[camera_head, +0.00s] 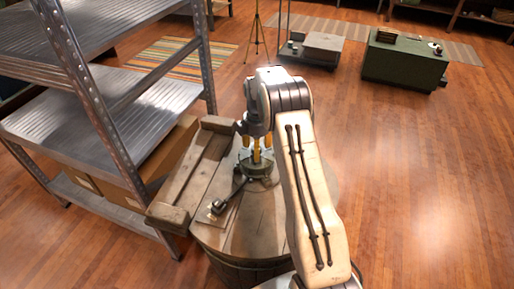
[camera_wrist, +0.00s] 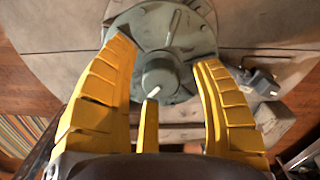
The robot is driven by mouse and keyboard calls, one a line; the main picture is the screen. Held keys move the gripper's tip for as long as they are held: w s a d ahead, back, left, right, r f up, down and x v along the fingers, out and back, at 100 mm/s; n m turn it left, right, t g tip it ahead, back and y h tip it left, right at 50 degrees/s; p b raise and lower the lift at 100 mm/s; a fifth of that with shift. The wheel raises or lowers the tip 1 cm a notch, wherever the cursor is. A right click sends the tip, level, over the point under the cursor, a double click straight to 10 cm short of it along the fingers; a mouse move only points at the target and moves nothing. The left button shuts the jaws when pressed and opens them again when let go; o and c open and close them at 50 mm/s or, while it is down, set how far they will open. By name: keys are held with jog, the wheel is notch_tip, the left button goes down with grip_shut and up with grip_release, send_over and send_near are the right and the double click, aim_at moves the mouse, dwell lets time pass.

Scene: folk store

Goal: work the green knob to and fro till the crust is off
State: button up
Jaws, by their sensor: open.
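The green knob (camera_wrist: 162,74) is a round grey-green hub with a white mark, on a wider green disc. In the head view its green base (camera_head: 258,172) sits on the barrel's round wooden top, largely hidden by my arm and gripper. My gripper (camera_head: 257,155) points down over it. In the wrist view its yellow fingers (camera_wrist: 164,62) are spread, one on each side of the knob and a third in front. A gap shows beside the hub on both sides; whether the third finger touches it I cannot tell. Crust cannot be made out.
The barrel (camera_head: 245,268) also bears wooden beams (camera_head: 205,165) at its left and a dark lever-like tool (camera_head: 222,203). A metal shelf (camera_head: 120,105) stands close on the left. A green chest (camera_head: 402,62) and grey block (camera_head: 323,45) stand behind. The floor at right is clear.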

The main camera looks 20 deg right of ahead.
jog(key=shift+c, duration=0.2)
grip_shut()
dwell(0.4)
jog(key=m, duration=0.5)
jog(key=shift+s+f+m+b, duration=0.1)
jog(key=shift+m+b, duration=0.2)
jog(key=shift+s+m, duration=0.1)
jog(key=shift+m, duration=2.2)
jog(key=shift+f, duration=0.1)
jog(key=shift+o, duration=0.2)
grip_release()
jog(key=shift+r, duration=0.2)
